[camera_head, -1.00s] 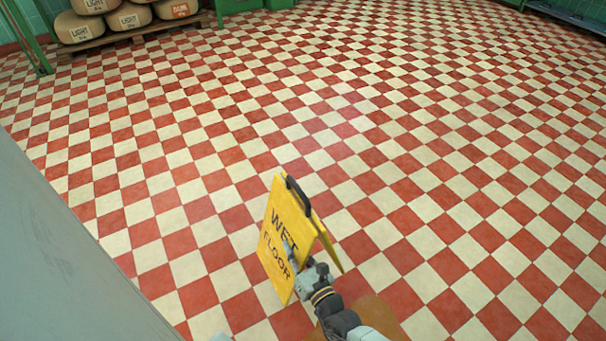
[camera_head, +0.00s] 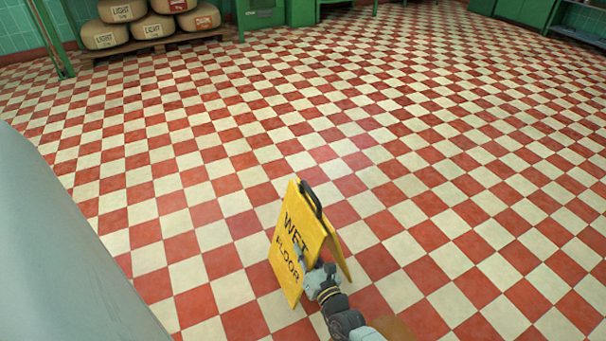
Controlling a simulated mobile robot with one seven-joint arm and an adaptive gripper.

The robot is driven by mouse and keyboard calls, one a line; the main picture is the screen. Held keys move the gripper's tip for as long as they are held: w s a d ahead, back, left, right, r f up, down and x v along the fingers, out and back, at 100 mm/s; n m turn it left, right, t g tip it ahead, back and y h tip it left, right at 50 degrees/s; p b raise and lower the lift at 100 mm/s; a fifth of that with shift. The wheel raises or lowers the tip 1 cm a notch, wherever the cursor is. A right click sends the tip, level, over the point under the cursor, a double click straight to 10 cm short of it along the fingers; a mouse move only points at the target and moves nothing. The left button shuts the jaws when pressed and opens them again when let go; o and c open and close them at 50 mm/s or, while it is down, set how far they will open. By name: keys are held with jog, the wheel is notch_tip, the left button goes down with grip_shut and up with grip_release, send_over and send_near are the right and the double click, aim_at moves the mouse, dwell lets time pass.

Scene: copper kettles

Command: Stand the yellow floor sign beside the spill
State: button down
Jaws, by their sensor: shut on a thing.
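The yellow floor sign (camera_head: 289,225), an A-frame lettered "WET FLOOR" with a black handle on top, is at the lower middle of the head view. It is roughly upright, with its two panels spread apart. My gripper (camera_head: 309,262) is shut on the near side edge of its front panel. Whether the sign's feet touch the floor is hard to tell. A brown patch (camera_head: 393,329), perhaps the spill, shows at the bottom edge beside my arm, mostly hidden by my arm and cut off by the frame.
The red and cream checkered floor (camera_head: 420,150) is wide and clear ahead. Several stacked sacks (camera_head: 150,27) sit on a wooden pallet (camera_head: 160,42) at the back left. Green cabinets (camera_head: 300,12) line the back wall. A green post (camera_head: 48,38) stands at far left.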

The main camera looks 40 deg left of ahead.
jog(key=w+a+f+b, duration=0.2)
jog(key=w+a+f, duration=0.2)
jog(key=w+a, duration=0.1)
jog(key=shift+w+a, duration=0.15)
jog(key=shift+w, duration=0.15)
jog(key=shift+f, duration=0.15)
jog(key=c, duration=1.7)
grip_release()
jog(key=p+v, duration=0.1)
jog(key=v, duration=1.1)
